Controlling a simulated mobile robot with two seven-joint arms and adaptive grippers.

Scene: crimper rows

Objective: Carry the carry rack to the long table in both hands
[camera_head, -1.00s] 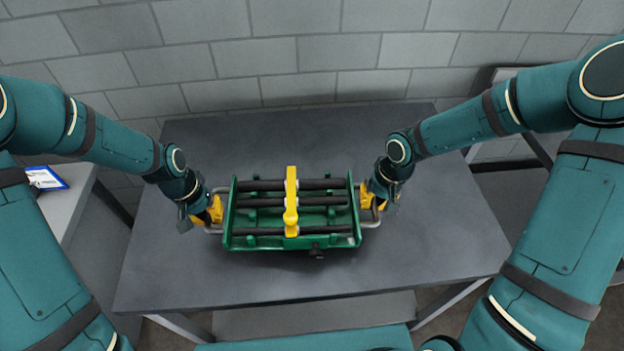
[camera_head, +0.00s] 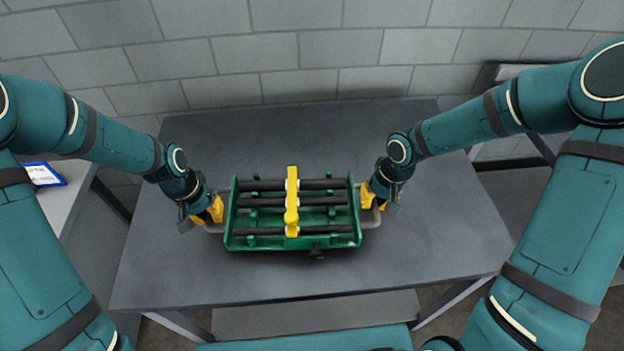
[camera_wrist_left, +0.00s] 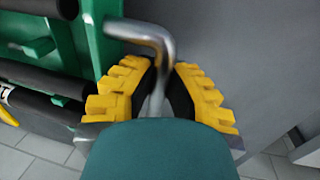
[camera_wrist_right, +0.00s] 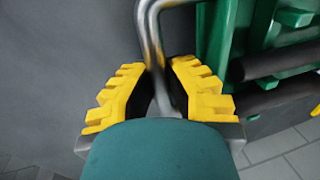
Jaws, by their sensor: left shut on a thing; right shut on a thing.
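My left gripper (camera_head: 212,212) is shut on the rack's left bent metal handle, which shows in the left wrist view (camera_wrist_left: 150,38). My right gripper (camera_head: 370,205) is shut on the right metal handle, which shows in the right wrist view (camera_wrist_right: 148,30).
A grey block wall (camera_head: 330,40) stands behind the table. Another grey surface (camera_head: 62,205) at the left bears a blue-edged card (camera_head: 43,174). Dark framed furniture (camera_head: 515,195) stands at the right. The tabletop around the rack is clear.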

